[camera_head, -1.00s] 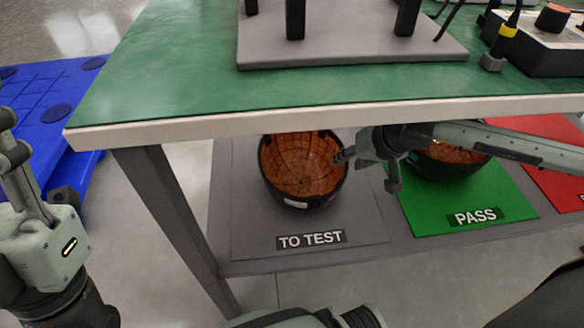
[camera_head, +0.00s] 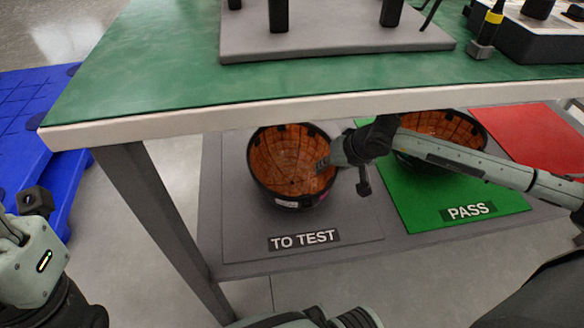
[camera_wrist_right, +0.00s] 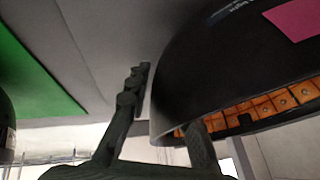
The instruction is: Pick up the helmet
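A helmet (camera_head: 287,165) lies open side up on the grey TO TEST mat (camera_head: 235,225), with a black shell and an orange lining. My right gripper (camera_head: 335,168) is at the helmet's right rim. In the right wrist view, the black shell (camera_wrist_right: 215,75) fills the upper right. The right gripper (camera_wrist_right: 165,115) is open there, one finger outside the shell and the other partly hidden behind the rim. A gap shows between the outer finger and the shell. My left gripper (camera_head: 20,215) is at the left edge, empty and partly cut off.
A second helmet (camera_head: 440,130) sits on the green PASS mat (camera_head: 430,205), partly behind my right arm. A red mat (camera_head: 535,140) lies further right. The green tabletop (camera_head: 150,85) overhangs the shelf, and a table leg (camera_head: 150,205) stands left of the mat.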

